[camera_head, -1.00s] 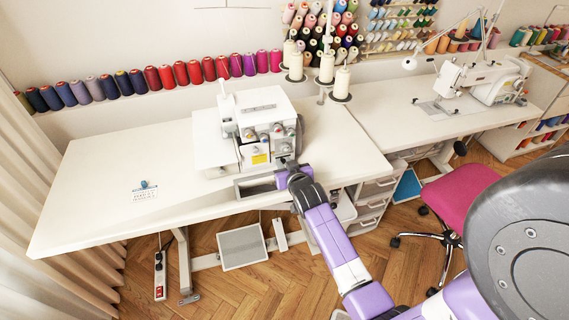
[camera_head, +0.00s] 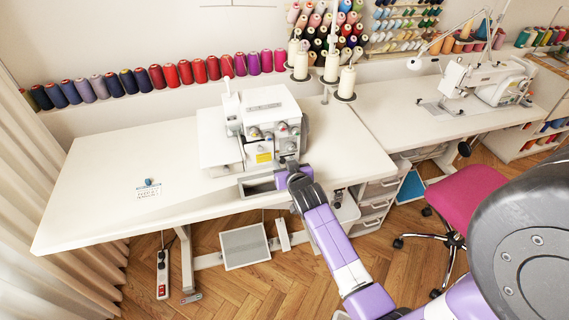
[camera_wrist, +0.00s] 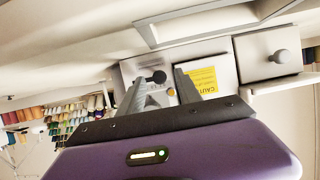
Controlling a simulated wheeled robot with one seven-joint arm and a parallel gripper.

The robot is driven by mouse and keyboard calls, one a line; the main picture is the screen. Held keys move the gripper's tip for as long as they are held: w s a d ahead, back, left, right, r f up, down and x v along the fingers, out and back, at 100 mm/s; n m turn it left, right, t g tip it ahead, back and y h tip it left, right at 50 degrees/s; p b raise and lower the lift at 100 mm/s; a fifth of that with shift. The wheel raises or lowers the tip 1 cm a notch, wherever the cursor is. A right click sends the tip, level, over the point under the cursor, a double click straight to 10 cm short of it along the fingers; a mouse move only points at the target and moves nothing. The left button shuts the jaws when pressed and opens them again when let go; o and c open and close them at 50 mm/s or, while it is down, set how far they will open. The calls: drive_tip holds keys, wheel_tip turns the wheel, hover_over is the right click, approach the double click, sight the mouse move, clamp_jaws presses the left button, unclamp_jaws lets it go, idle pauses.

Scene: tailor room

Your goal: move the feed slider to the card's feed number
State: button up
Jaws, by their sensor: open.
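The white overlock machine (camera_head: 258,112) stands on the sewing table. Its front shows several knobs and a yellow caution label (camera_head: 263,157), which also appears in the wrist view (camera_wrist: 197,80). A dark round knob (camera_wrist: 158,77) on the machine's front, possibly the feed slider's, shows between my fingertips in the wrist view. My gripper (camera_wrist: 160,80) is open, its fingers reaching towards the front; I cannot tell if they touch it. In the head view my arm's end hides this spot.
A grey round knob (camera_wrist: 281,56) sticks out beside the label in the wrist view. Thread cones (camera_head: 331,68) stand behind the overlock machine. A pink chair (camera_head: 470,193) is at the right. The white table (camera_head: 105,205) is mostly clear on the left.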

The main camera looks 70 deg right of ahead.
drive_tip(key=v, duration=0.6)
drive_tip(key=shift+s+a+r+b, duration=0.1)
drive_tip(key=shift+s+a+b, duration=0.1)
drive_tip(key=shift+b, duration=0.15)
drive_tip(key=shift+s+a+r, duration=0.2)
drive_tip(key=shift+s+a, duration=0.1)
drive_tip(key=shift+r, duration=0.15)
drive_tip(key=s+a+r+n+t+y, duration=0.1)
drive_tip(key=s+a+r+n+t, duration=0.3)
drive_tip(key=a, duration=0.6)
drive_tip(key=a+r+n+t+y, duration=0.1)
drive_tip(key=a+r+t+y, duration=0.15)
drive_tip(key=a+r, duration=0.45)
drive_tip(key=s+a+n+y, duration=0.5)
drive_tip(key=s+a+y, duration=0.2)
drive_tip(key=s+a, duration=0.8)
drive_tip(key=a, duration=0.3)
drive_tip(key=shift+a+r, duration=0.35)
drive_tip(key=shift+r, duration=0.05)
